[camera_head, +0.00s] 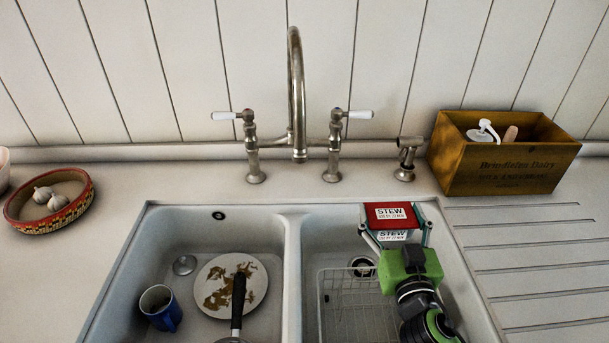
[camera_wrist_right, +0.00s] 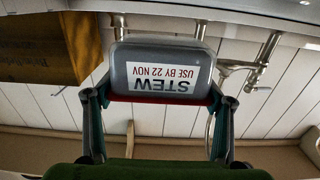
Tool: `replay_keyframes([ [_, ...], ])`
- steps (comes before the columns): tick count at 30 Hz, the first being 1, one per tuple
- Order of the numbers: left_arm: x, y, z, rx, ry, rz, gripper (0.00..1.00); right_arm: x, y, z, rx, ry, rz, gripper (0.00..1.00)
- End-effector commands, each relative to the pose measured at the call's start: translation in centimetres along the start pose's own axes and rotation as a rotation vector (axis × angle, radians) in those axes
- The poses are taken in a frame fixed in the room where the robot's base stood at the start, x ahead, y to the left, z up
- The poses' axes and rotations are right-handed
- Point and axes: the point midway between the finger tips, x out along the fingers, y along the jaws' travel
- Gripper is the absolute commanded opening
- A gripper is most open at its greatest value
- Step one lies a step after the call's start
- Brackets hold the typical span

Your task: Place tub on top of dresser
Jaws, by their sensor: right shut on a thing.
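The tub (camera_head: 391,213) has a red lid and white labels reading STEW. My right gripper (camera_head: 396,230) is shut on it and holds it over the back of the right sink basin. In the right wrist view the tub (camera_wrist_right: 170,72) sits between the two fingers of my right gripper (camera_wrist_right: 160,95), and its grey face with the STEW label shows upside down. My left gripper is not in view. No dresser is in view.
A double sink (camera_head: 293,270) holds a blue mug (camera_head: 160,309), a dirty plate (camera_head: 231,284) and a wire rack (camera_head: 345,300). A tap (camera_head: 297,100) stands behind it. A wooden crate (camera_head: 505,165) is at right, a bowl with garlic (camera_head: 50,215) at left.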

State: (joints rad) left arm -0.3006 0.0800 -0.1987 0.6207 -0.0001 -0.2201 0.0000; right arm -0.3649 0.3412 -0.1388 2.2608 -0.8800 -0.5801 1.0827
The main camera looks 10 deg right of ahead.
Motion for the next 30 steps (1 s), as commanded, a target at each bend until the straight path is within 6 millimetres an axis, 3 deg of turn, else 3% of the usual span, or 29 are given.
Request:
replay_keyframes([
  [5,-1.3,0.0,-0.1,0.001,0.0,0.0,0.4,3.2,0.1,-0.8,-0.002,0.006,0.001,0.46],
  [15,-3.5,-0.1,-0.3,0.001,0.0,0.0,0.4,11.7,0.2,-0.7,-0.002,0.004,0.003,0.46],
  [18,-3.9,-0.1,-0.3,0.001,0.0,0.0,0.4,13.3,0.1,-0.6,0.0,0.004,0.002,0.46],
  [26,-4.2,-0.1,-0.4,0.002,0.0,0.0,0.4,15.3,0.1,-0.4,0.0,0.004,0.002,0.46],
  [30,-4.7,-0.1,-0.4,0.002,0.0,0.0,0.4,17.5,0.1,-0.6,0.001,0.004,0.002,0.46],
])
